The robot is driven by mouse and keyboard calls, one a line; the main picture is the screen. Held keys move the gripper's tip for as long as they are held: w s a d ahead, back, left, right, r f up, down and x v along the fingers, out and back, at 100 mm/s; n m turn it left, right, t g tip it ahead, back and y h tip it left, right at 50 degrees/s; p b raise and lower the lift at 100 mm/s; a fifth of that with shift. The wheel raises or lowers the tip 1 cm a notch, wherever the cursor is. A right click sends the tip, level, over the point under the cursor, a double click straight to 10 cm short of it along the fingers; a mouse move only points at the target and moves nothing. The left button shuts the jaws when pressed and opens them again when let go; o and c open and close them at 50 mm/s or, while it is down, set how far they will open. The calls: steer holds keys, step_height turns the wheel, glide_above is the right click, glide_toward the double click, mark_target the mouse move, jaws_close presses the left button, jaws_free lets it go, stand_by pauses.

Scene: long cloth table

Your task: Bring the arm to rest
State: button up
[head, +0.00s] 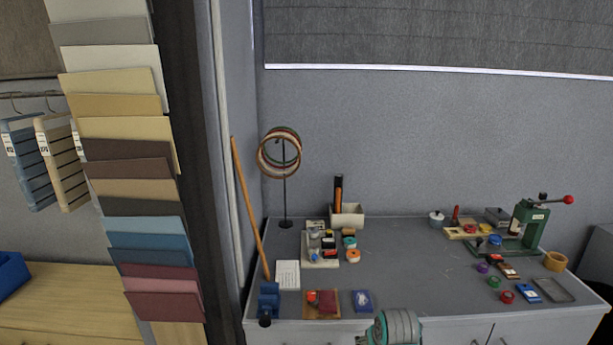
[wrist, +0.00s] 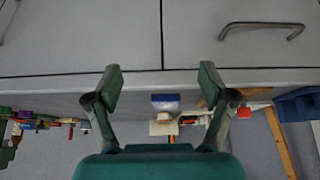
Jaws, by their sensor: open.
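My gripper (wrist: 161,85) shows in the wrist view with its two green fingers spread wide apart. In the head view a rounded grey and teal part of my arm (head: 396,327) shows at the bottom, in front of the table's near edge. The fingers cannot be made out in the head view. The grey table (head: 410,270) is behind my arm, and my gripper appears clear of everything on it.
A blue packet (head: 362,300) and a brown board (head: 322,312) lie near the front edge. A green press (head: 525,225) stands at the right. A ring stand (head: 285,190) is at the back left. The table's middle is clear. A cabinet handle (wrist: 262,27) juts out in the wrist view.

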steer(key=s+f+t, duration=0.2)
steer(key=s+f, duration=1)
steer(key=s, duration=0.2)
steer(key=s+f+t, duration=0.2)
steer(key=s, duration=1.5)
steer(key=s+r+t, duration=0.2)
steer(key=s+r, duration=0.8)
steer(key=s, duration=0.3)
steer(key=s+r+t, duration=0.2)
steer(key=s+r, duration=0.8)
steer(key=s, duration=0.2)
steer(key=shift+s+t, duration=0.4)
